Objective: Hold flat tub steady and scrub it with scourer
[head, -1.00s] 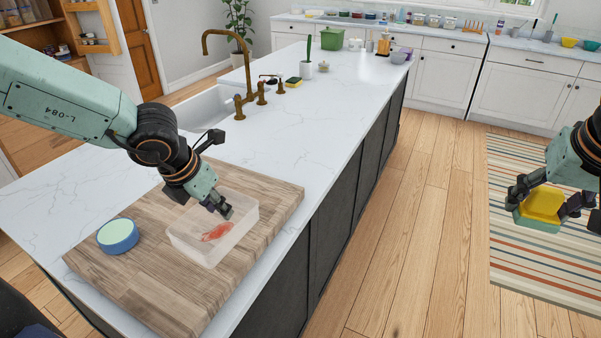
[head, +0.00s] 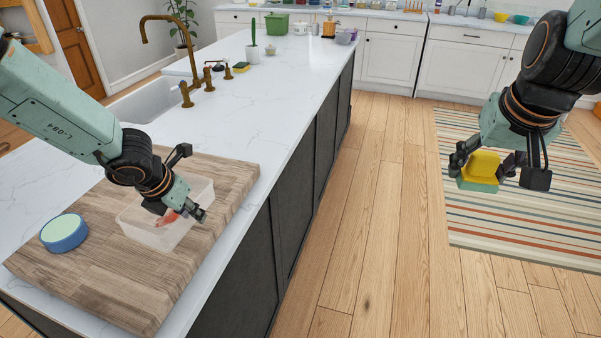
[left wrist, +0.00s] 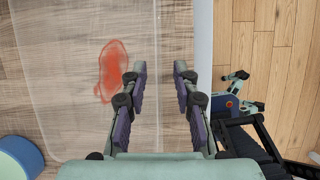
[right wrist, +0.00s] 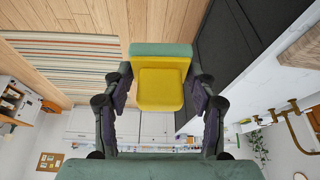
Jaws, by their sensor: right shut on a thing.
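The flat tub (head: 150,232), clear with a red smear (head: 168,218) inside, sits on the wooden board. My left gripper (head: 194,209) is low at its right side. In the left wrist view my left gripper (left wrist: 160,78) has its fingers apart, one to each side of the tub's right wall line; contact cannot be told. My right gripper (head: 488,168) is shut on the scourer (head: 480,170), yellow with a green layer, above the floor right of the island. The scourer (right wrist: 160,82) is between the fingers in the right wrist view.
A blue round container (head: 64,233) with a pale green top stands on the cutting board (head: 120,290), left of the tub. The sink (head: 150,100) and brass tap (head: 183,60) are farther back.

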